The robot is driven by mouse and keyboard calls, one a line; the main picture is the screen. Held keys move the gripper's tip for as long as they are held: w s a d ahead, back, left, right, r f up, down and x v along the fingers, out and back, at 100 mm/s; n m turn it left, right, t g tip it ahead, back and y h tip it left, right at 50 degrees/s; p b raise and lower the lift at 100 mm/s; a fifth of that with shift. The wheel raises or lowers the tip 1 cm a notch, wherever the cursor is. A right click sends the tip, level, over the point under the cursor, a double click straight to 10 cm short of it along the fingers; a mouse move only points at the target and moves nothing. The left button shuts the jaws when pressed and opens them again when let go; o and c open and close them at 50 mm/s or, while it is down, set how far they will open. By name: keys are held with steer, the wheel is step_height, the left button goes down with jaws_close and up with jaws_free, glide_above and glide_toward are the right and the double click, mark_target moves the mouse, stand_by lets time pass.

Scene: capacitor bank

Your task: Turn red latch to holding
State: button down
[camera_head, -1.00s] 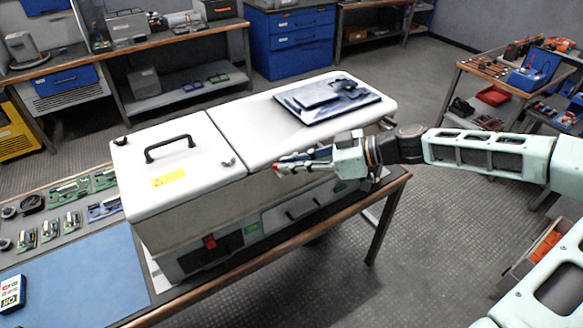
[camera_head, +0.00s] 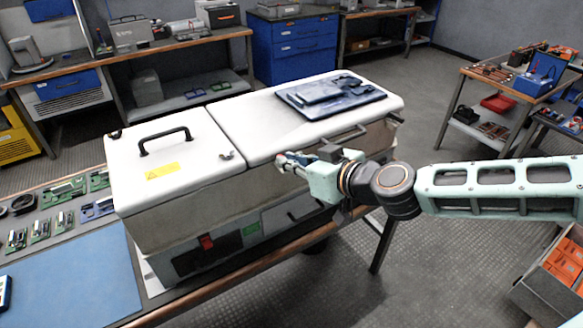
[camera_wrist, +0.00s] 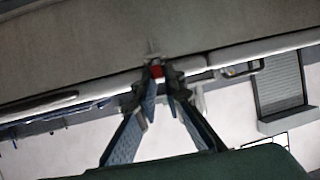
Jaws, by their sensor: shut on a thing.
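A small red latch (camera_wrist: 157,69) shows between my fingertips in the wrist view, at the seam below the white lid of the cabinet. My gripper (camera_wrist: 158,88) has its two fingers closed in on it from both sides. In the head view my gripper (camera_head: 281,160) is at the front edge of the right-hand white lid (camera_head: 240,112), right of the gap between the lids. There the fingers hide the latch, and its turn angle cannot be told. The beige cabinet (camera_head: 180,222) stands on a workbench.
A red switch (camera_head: 207,242) sits lower on the cabinet front. A dark handle (camera_head: 165,140) stands on the left lid, and a blue-grey tray with devices (camera_head: 330,98) lies on the right lid. A blue mat (camera_head: 70,275) covers the bench at left.

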steer(key=shift+s+a+m+t+h+b, duration=0.1)
steer(key=shift+m+t+h+b, duration=0.45)
steer(key=shift+b, duration=0.6)
steer(key=c, duration=2.3)
jaws_free()
steer(key=shift+r, duration=0.1)
step_height(320, 180, up, 10)
